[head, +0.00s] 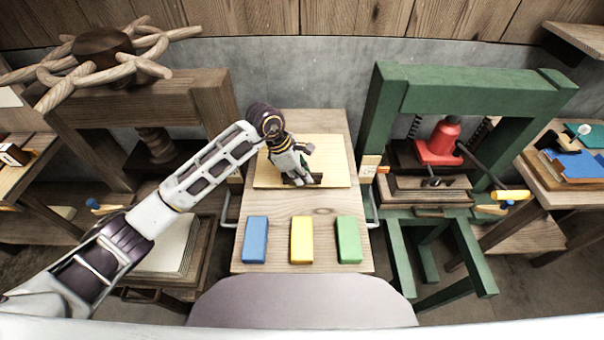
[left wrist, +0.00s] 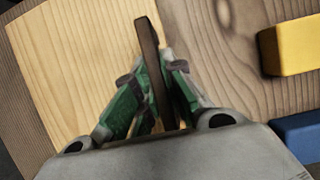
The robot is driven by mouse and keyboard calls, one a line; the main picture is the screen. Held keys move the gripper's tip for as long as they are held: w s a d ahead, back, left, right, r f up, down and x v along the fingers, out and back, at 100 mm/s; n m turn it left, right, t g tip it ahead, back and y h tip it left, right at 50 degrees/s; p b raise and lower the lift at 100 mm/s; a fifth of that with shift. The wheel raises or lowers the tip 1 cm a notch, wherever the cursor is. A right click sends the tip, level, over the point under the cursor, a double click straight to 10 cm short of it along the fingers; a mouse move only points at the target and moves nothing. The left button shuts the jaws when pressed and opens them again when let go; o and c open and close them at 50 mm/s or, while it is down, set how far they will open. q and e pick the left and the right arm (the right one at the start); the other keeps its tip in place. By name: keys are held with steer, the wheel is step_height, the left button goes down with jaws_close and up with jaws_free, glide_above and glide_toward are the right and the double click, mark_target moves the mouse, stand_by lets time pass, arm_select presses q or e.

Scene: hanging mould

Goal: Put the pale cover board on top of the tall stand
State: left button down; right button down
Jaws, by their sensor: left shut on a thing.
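The pale cover board (head: 333,174) appears to lie flat on the wooden table in the middle, towards its far end. A dark upright handle strip (head: 317,180) stands on it. My left gripper (head: 301,178) points down over the board and is shut on this strip. In the left wrist view, the green-padded fingers (left wrist: 157,78) grip the strip (left wrist: 148,45) from both sides, with the board (left wrist: 70,60) below. I cannot tell which thing is the tall stand. My right gripper is not in view.
Blue (head: 255,239), yellow (head: 302,240) and green (head: 348,240) blocks stand in a row on the near part of the wooden table (head: 325,267). A brown wooden press (head: 180,95) stands to the left, a green press frame (head: 480,90) to the right. Both rise above the table.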

arm_select(q)
steer(key=shift+f, duration=0.1)
steer(key=c, duration=1.5)
jaws_free()
steer(key=shift+a+r, duration=0.25)
steer(key=shift+r, duration=0.4)
steer(key=b+v, duration=0.1)
steer(key=v, duration=0.8)
steer(key=shift+a+r+b, duration=0.1)
steer(key=shift+r+b, duration=0.05)
steer(key=shift+b, duration=0.15)
steer(key=shift+a+r, duration=0.25)
steer(key=shift+r, duration=0.45)
